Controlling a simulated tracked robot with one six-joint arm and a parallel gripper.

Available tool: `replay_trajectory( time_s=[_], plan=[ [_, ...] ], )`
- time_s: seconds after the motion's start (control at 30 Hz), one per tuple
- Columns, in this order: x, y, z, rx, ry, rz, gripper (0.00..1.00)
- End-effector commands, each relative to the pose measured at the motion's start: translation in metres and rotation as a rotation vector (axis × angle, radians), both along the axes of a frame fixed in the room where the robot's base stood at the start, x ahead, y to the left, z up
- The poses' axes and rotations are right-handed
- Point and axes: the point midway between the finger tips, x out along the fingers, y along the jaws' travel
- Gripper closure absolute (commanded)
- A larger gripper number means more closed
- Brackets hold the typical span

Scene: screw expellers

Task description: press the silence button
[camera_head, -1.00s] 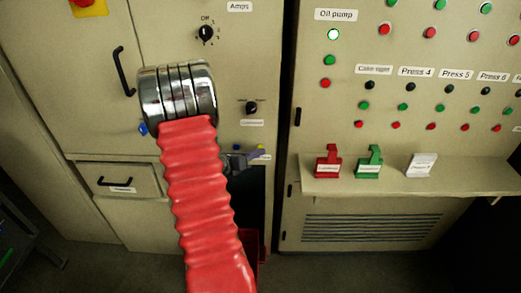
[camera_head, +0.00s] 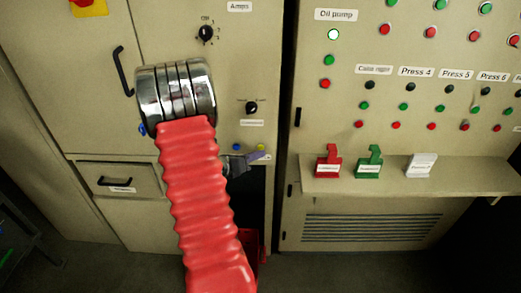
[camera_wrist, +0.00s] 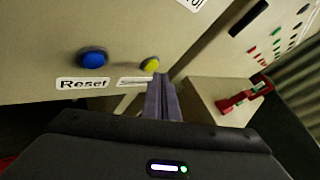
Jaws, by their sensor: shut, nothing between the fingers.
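A yellow button (camera_wrist: 150,65) sits on the beige cabinet face, with a white label (camera_wrist: 134,82) under it that I cannot read. It also shows in the head view (camera_head: 261,147). A blue button (camera_wrist: 93,58) labelled "Reset" is to its left, also in the head view (camera_head: 236,147). My gripper (camera_wrist: 160,80) is shut and empty, its fingertips just below and right of the yellow button in the wrist view. In the head view my gripper (camera_head: 264,155) is just below the yellow button. I cannot tell whether they touch.
A black knob (camera_head: 251,107) is above the buttons. A dark opening is below them. To the right, a shelf (camera_head: 460,176) carries a red holder (camera_head: 328,162), a green holder (camera_head: 369,162) and a white one (camera_head: 421,165). A red bin (camera_head: 249,243) is on the floor.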

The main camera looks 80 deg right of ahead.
Motion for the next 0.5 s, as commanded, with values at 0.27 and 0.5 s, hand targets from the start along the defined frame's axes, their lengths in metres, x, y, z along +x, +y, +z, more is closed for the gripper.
replay_trajectory(
  time_s=[0.27, 0.5],
  plan=[
    [-0.0008, 0.0033, 0.0000, 0.000, 0.000, 0.000, 1.00],
    [-0.0015, 0.0064, -0.0002, 0.001, 0.000, 0.000, 1.00]
  ],
)
